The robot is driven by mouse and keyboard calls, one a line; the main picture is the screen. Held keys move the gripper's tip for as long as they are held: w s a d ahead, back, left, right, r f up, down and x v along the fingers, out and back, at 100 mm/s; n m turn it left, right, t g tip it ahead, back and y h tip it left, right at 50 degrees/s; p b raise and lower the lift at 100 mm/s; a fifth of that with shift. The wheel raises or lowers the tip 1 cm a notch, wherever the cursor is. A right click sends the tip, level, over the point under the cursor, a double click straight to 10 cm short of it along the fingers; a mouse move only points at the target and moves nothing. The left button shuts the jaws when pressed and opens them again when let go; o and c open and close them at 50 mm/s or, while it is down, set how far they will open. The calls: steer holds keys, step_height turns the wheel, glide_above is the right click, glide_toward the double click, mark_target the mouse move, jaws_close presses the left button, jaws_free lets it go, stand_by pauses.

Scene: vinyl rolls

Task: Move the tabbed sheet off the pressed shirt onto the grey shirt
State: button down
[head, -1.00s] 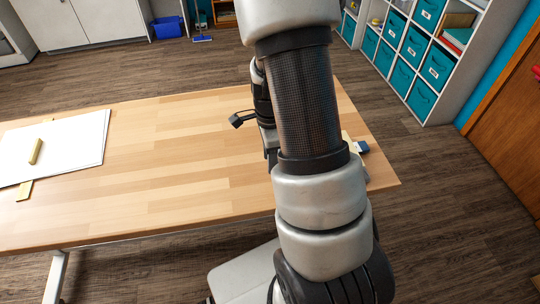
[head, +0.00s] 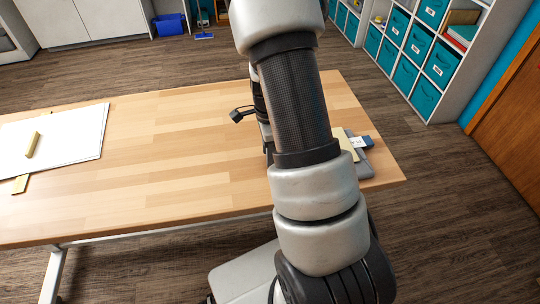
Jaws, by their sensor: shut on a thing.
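My gripper (head: 268,150) shows only as a dark sliver left of my arm, over the table. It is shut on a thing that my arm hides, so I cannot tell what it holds. A grey folded item (head: 361,167), likely the grey shirt, lies near the table's right end, partly behind my arm. By it show a cream piece (head: 342,143) and a blue and white tab-like piece (head: 362,142). I cannot tell whether these are the tabbed sheet. At the left lies a flat white item (head: 75,135) with a yellow bar on it. I cannot identify the pressed shirt.
The wooden table (head: 175,150) is clear between the white item and my arm. A shelf with teal bins (head: 424,97) stands behind right. A blue bin (head: 170,24) is on the floor behind.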

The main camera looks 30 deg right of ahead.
steer(key=shift+w, duration=0.1)
steer(key=c, duration=1.2)
jaws_free()
steer(key=shift+o, duration=0.2)
step_height(320, 180, up, 18)
steer(key=p, duration=0.3)
steer(key=shift+f, duration=0.25)
steer(key=s+a+r+n+t+p, duration=0.2)
steer(key=s+a+r+n+p, duration=0.1)
steer(key=r+n, duration=0.4)
steer(key=s+a+r+n+t+p, duration=0.1)
steer(key=s+a+r+n+p, duration=0.2)
steer(key=r, duration=0.7)
steer(key=s+a+r+n+t+p, duration=0.2)
steer(key=s+a+r+n+p, duration=0.1)
steer(key=s+a+r+n, duration=0.3)
steer(key=s+r+n, duration=0.2)
steer(key=s+n, duration=0.2)
steer(key=shift+s+a+r+n+t, duration=0.2)
steer(key=shift+s+r+n+t, duration=0.1)
steer(key=shift+s+n, duration=0.1)
